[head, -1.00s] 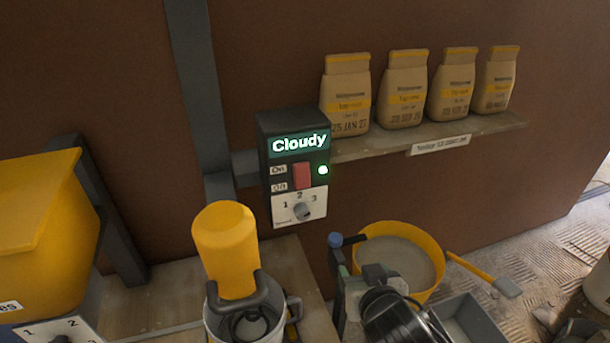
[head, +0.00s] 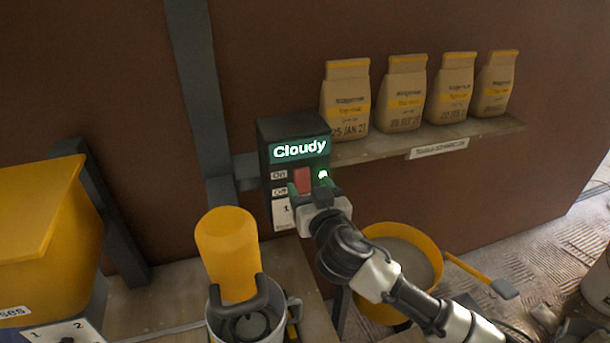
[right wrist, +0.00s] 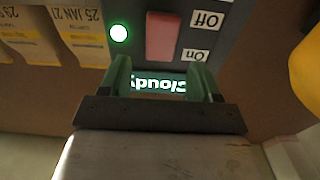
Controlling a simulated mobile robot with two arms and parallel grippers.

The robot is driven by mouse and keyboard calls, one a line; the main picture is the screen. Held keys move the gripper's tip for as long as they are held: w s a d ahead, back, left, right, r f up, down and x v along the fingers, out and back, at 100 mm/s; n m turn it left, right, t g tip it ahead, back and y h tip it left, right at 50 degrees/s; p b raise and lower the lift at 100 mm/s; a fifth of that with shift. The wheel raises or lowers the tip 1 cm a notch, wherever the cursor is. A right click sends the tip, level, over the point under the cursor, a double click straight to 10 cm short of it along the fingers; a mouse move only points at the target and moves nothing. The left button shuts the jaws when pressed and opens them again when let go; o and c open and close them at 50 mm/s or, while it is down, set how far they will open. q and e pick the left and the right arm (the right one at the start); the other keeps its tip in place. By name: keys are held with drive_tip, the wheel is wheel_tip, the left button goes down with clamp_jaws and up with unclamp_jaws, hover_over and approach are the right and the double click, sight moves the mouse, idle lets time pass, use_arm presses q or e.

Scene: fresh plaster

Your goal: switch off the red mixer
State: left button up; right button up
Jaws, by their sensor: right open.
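A dark control box (head: 285,129) on the wall has a lit display (head: 300,149) reading "Cloudy", a red switch (head: 302,178) beside On and Off labels, and a glowing green lamp (head: 323,174). Its lower dial is hidden behind my right gripper. I cannot tell which way the switch is tipped. My right gripper (head: 314,191) is open and empty in front of the box. The right wrist view shows the box upside down, with the red switch (right wrist: 162,37) beyond the fingertips. My left gripper is out of view.
Several paper bags (head: 404,93) stand on a wall shelf (head: 480,130) right of the box. A yellow tub (head: 418,245) and a trowel-like tool (head: 503,288) are below. A yellow hopper (head: 40,235) is at left.

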sight(303, 177)
drive_tip(key=shift+p+x, duration=0.3)
drive_tip(key=shift+x, duration=1.4)
drive_tip(key=shift+c, duration=0.3)
drive_tip(key=c, duration=0.9)
drive_tip(key=shift+o, duration=0.2)
drive_tip(key=t+b, duration=0.1)
drive_tip(key=b, duration=0.6)
drive_tip(key=f+t+y+b, duration=0.1)
drive_tip(key=t+b, duration=0.1)
drive_tip(key=b, duration=0.5)
drive_tip(key=shift+s+d+f, duration=0.1)
drive_tip(key=shift+s+f, duration=0.05)
drive_tip(key=shift+s, duration=0.05)
drive_tip(key=shift+t+b, duration=0.3)
drive_tip(key=shift+b, duration=0.15)
drive_tip(key=shift+r, duration=0.25)
drive_tip(key=o, duration=0.9)
drive_tip(key=shift+s, duration=0.1)
